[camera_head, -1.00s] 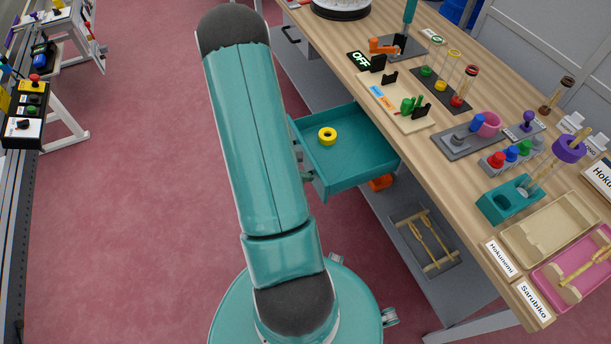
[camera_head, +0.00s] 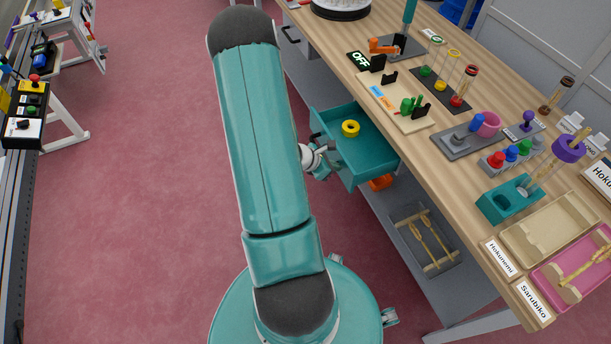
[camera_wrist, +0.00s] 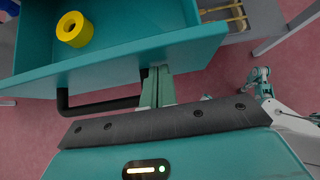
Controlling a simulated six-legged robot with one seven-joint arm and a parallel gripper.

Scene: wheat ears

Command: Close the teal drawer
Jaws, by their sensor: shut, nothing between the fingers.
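The teal drawer (camera_head: 365,160) under the wooden table is partly open. A yellow ring (camera_head: 350,128) lies inside it. In the wrist view the drawer's teal front wall (camera_wrist: 110,68) fills the top, with the yellow ring (camera_wrist: 74,29) behind it and a dark bar handle (camera_wrist: 98,104) on its outer face. My gripper (camera_wrist: 158,74) is shut and empty, its fingertips at the front wall beside the handle's right end. In the head view my gripper (camera_head: 328,160) is at the drawer's front, partly hidden by my arm.
The wooden table (camera_head: 465,210) is crowded with racks, trays and labelled blocks. A grey lower shelf holds a grey tray (camera_head: 425,240) with wooden pieces. An orange object (camera_head: 381,182) is beneath the drawer. Red floor to the left is clear.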

